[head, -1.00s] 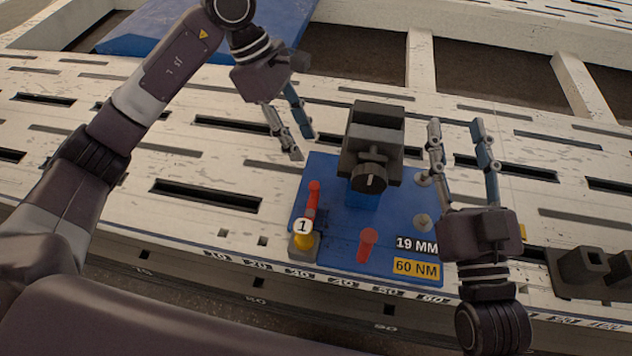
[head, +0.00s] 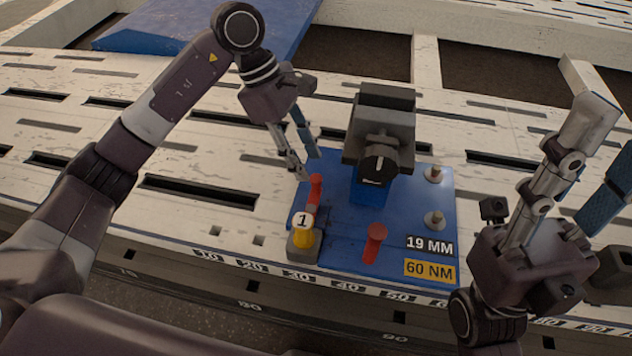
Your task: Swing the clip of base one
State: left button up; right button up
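Base one is a blue plate (head: 335,250) on the slotted bench, with a round "1" tag (head: 304,220) at its left front. Beside the tag are a yellow knob (head: 304,238) on a grey block and a red lever-like piece (head: 316,188), probably the clip. A separate red peg (head: 375,243) stands at the front. A dark block with a round knob (head: 378,165) rises from the plate's middle. My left gripper (head: 309,166) is open, its tips just above the red piece's far end; I cannot tell whether they touch. My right gripper (head: 612,125) is open and empty, right of the plate.
Two metal studs stand on the plate's right side; one is the rear stud (head: 434,175). Labels read "19 MM" and "60 NM". A dark fixture (head: 612,285) is partly hidden behind my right gripper. A blue panel (head: 200,25) lies at the back left.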

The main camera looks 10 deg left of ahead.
aim_at(315, 178)
pick_arm(q)
jog(key=b+x, duration=0.2)
jog(key=x, duration=0.4)
jog(key=shift+f, duration=0.15)
jog(key=shift+c, duration=0.3)
grip_shut()
